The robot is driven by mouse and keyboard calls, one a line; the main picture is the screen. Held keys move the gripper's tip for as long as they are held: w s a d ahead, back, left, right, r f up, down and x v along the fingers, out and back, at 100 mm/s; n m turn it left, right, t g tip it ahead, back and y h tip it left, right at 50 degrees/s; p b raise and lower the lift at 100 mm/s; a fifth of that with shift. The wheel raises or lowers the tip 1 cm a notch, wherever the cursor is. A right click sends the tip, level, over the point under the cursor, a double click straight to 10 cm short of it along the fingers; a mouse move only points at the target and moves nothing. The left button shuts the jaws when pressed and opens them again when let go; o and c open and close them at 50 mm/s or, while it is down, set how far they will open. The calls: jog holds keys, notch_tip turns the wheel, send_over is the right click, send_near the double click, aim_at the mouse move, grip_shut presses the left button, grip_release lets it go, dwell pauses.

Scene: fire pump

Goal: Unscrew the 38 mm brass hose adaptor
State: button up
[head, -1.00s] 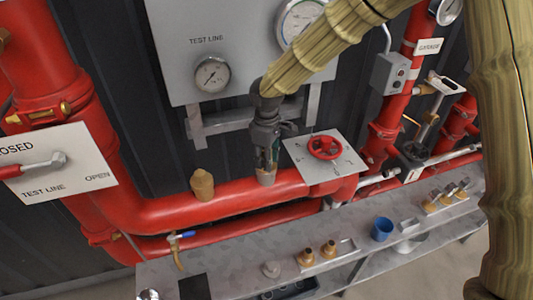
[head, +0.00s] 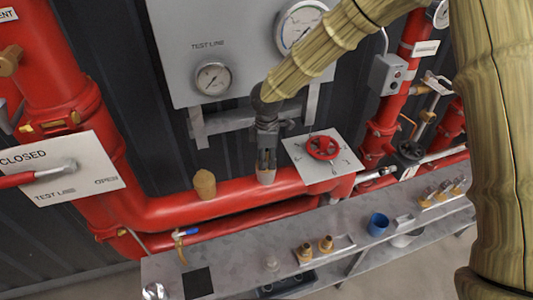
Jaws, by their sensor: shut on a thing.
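My gripper (head: 266,157) points down over the red horizontal pipe (head: 225,202) in the head view. Its fingers are shut on the hose adaptor (head: 266,177), a short, dull grey-brown fitting standing upright on top of the pipe. The fingers hide most of the adaptor's upper part; only its lower end shows. I cannot tell whether its thread is loose. A second, tan-brass fitting (head: 204,184) stands on the same pipe to the left, apart from my gripper.
A grey gauge panel (head: 240,45) is close behind my gripper. A plate with a red handwheel (head: 322,147) is just right. Below, a grey bench (head: 225,262) holds brass fittings (head: 315,248) and a blue cup (head: 378,224). A lever plate (head: 55,165) is left.

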dwell(0.4)
jog(key=shift+r+n+p, duration=0.2)
jog(key=shift+n+p, duration=0.5)
jog(key=shift+n, duration=0.2)
jog(key=shift+f, duration=0.15)
jog(key=shift+r+p, duration=0.55)
jog(key=shift+r, duration=2.4)
jog(key=shift+f, duration=0.1)
